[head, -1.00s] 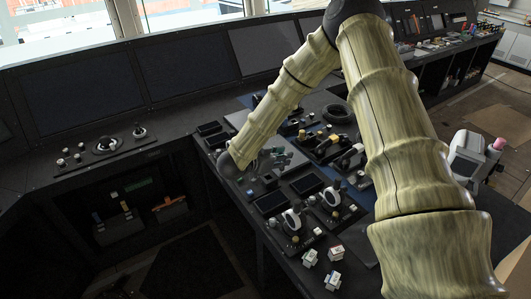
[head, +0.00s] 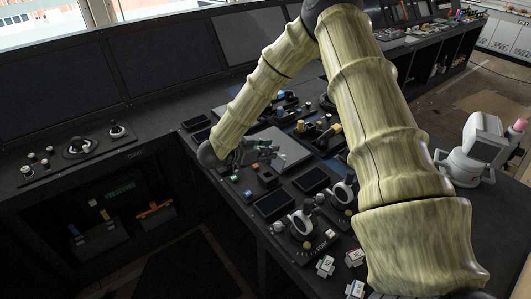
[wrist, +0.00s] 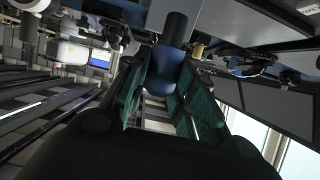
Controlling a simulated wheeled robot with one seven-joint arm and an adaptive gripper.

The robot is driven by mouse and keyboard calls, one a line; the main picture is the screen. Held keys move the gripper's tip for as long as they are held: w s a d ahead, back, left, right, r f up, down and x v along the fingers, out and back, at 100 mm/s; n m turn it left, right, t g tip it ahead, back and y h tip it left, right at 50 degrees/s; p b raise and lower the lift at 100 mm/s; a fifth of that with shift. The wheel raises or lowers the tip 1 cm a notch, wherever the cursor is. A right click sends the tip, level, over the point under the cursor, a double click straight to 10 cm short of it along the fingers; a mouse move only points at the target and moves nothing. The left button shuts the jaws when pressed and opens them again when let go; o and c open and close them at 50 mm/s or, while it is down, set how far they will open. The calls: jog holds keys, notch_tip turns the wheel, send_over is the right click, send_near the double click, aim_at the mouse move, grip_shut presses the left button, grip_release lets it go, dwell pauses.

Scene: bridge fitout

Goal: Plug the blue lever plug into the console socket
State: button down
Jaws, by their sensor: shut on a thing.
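My gripper (wrist: 164,84) has green-teal finger pads. In the wrist view it is shut on the blue lever plug (wrist: 165,68), a rounded dark blue piece between the fingertips with a black cylinder rising from it. In the head view my gripper (head: 262,151) is low over the console (head: 330,243), beside a flat grey panel (head: 290,152). The plug is too small and covered to make out there. I cannot single out the console socket in either view, nor tell whether the plug touches anything.
Levers (head: 302,222) and dark screens (head: 272,205) stand just in front of my gripper. Small labelled blocks (head: 326,266) lie near the console's front edge. Knobs and yellow parts crowd behind the panel. A white device (head: 476,150) stands at right.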

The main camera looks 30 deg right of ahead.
aim_at(267, 163)
jog(key=shift+a+r+p, duration=0.1)
jog(key=shift+r+p, duration=0.1)
jog(key=shift+p, duration=0.2)
jog(key=shift+f+b, duration=1)
jog(key=shift+f, duration=1.55)
jog(key=shift+f, duration=0.1)
jog(key=shift+f+b, duration=0.35)
jog(key=shift+f, duration=0.85)
jog(key=shift+f+b, duration=0.3)
jog(key=shift+f, duration=0.5)
jog(key=c, duration=1.1)
grip_release()
jog(key=shift+a, duration=0.15)
